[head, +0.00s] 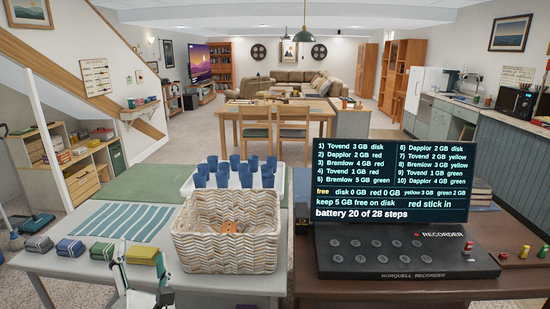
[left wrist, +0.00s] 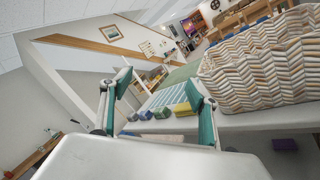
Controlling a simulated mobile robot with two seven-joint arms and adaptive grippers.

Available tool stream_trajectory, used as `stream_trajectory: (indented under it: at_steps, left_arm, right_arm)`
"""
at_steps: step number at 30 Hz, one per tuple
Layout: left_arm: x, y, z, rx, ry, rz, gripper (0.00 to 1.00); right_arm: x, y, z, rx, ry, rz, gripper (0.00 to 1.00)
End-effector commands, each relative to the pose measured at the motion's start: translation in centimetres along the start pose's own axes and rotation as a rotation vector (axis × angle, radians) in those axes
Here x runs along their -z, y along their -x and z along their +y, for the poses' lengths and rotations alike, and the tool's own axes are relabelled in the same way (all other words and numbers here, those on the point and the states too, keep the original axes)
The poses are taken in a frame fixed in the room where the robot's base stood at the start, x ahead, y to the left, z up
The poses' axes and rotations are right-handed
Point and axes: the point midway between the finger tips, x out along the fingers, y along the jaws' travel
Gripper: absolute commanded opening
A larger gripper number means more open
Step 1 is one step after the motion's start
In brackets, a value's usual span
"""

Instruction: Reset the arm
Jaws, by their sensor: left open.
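My left gripper (head: 141,268) shows at the bottom of the head view, at the front edge of the grey table, left of the woven basket. In the left wrist view its two green-padded fingers (left wrist: 158,88) stand wide apart with nothing between them. The rest of my left arm is mostly below the head view's edge. My right arm and gripper do not show in either view.
The woven basket (head: 228,260) stands close to the right of my left gripper. Folded cloths (head: 103,251) lie behind and left of it, near a striped mat (head: 123,228). Blue cups (head: 222,176) stand behind the basket. A recorder (head: 405,258) with a screen is at right.

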Motion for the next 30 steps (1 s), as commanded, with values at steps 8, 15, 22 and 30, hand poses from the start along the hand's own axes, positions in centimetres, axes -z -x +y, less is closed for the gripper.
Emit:
stream_trajectory:
  at_steps: [8,15,22,30]
  left_arm:
    - [-1.7,6.0,-5.1,-0.106,-0.875,-0.406,0.61]
    - [4.3,14.4,-17.1,0.048,-1.601,-0.788,0.61]
    - [15.2,21.6,-23.7,0.274,-2.095,-1.077,0.61]
    - [22.5,25.4,-24.9,0.428,-2.351,-1.234,0.61]
  right_arm:
    - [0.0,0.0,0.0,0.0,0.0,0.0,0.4]
    - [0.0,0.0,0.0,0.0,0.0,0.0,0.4]
    - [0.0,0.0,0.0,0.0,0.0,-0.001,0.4]
    - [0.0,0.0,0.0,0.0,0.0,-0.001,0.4]
